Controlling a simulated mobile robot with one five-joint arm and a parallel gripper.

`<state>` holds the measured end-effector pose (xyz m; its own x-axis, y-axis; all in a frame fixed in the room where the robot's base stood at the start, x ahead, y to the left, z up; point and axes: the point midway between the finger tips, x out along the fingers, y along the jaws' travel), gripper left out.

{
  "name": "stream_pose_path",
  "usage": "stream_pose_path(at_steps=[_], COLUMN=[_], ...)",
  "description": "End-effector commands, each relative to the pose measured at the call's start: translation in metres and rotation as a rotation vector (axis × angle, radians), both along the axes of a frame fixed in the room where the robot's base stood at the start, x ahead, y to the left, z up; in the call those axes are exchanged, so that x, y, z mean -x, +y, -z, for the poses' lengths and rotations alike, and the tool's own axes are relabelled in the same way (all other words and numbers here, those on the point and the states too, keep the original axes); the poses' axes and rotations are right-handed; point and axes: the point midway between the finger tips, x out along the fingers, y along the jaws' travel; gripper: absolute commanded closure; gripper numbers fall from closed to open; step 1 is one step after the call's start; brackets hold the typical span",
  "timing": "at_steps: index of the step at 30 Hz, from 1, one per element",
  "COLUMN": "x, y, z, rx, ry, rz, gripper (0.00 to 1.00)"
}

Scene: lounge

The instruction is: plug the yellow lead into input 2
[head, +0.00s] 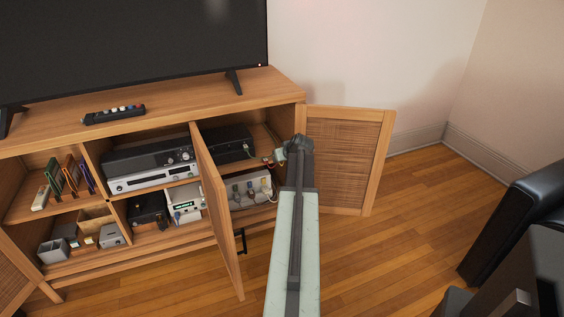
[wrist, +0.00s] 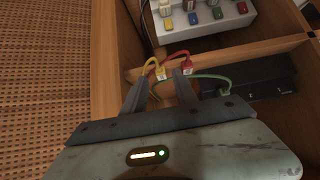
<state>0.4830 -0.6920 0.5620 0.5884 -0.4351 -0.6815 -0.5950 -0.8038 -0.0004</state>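The yellow lead (wrist: 151,63) shows in the wrist view, its pale plug end between my two fingertips near the shelf's front edge. My gripper (wrist: 162,80) is open, with a gap visible around the plug; I cannot tell whether either finger touches it. In the head view my gripper (head: 294,148) is at the front of the cabinet's right compartment. A black box (wrist: 262,88) lies to the right of my fingers, with a green lead (wrist: 212,77) at its front. Small marks on its face are unreadable, so I cannot tell which socket is input 2.
A red lead (wrist: 182,56) is just right of the yellow one. A pale box with coloured tabs (wrist: 205,14) is in the lower compartment. Open cabinet doors (head: 222,210) and (head: 340,155) flank the compartment. A sofa (head: 510,225) stands at right; the floor between is clear.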

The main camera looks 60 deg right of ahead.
Motion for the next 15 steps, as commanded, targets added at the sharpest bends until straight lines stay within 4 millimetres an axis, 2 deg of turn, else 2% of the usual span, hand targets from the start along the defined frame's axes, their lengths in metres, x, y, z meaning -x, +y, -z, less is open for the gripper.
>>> stream_pose_path(at_steps=[1,9,15], x=[-0.004,-0.023,-0.032], y=[-0.004,-0.017,-0.023], z=[0.008,0.029,0.037], rx=[0.001,0.0,0.001], ry=[0.0,0.0,0.0], rz=[-0.001,-0.001,-0.001], gripper=[0.65,0.65,0.65])
